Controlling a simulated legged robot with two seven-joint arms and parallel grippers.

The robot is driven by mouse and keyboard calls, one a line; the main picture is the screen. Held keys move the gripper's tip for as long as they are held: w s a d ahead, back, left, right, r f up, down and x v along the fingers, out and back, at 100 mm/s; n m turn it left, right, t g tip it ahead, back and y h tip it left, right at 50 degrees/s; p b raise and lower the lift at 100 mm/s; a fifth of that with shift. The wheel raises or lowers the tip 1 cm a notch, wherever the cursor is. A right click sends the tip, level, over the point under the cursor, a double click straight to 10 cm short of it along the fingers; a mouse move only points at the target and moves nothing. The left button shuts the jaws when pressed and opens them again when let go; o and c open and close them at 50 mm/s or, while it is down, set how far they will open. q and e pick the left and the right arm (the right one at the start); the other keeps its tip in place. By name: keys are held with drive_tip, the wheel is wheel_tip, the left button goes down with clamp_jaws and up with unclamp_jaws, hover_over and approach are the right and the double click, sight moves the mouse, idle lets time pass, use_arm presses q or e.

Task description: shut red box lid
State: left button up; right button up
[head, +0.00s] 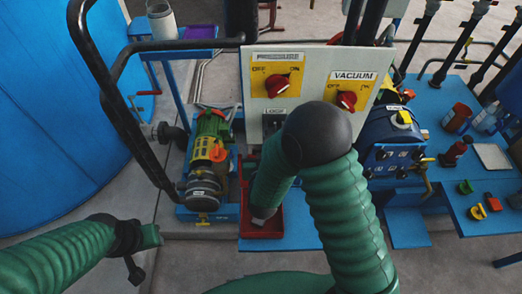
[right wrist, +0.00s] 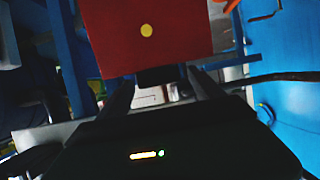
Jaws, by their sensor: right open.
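The red box (head: 274,228) sits on a low blue shelf below the control panel in the head view. Its open tray shows, and my right forearm covers much of it. In the right wrist view a flat red panel with a yellow dot (right wrist: 150,38), which looks like part of the box, lies just beyond the fingertips. My right gripper (right wrist: 160,78) is open with its fingers apart and nothing held; whether it touches the panel I cannot tell. My left gripper (head: 146,238) is at the lower left, away from the box; its jaws are unclear.
The control panel (head: 312,62) with red knobs stands right behind the box. A green and yellow pump (head: 208,150) is to its left, with a black handrail (head: 110,95) beyond. A blue table (head: 480,185) with bottles and small parts is at the right.

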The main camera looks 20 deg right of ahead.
drive_tip(key=shift+w+d+f, duration=0.1)
drive_tip(key=shift+w+d, duration=0.05)
drive_tip(key=shift+w, duration=0.1)
clamp_jaws()
idle(0.4)
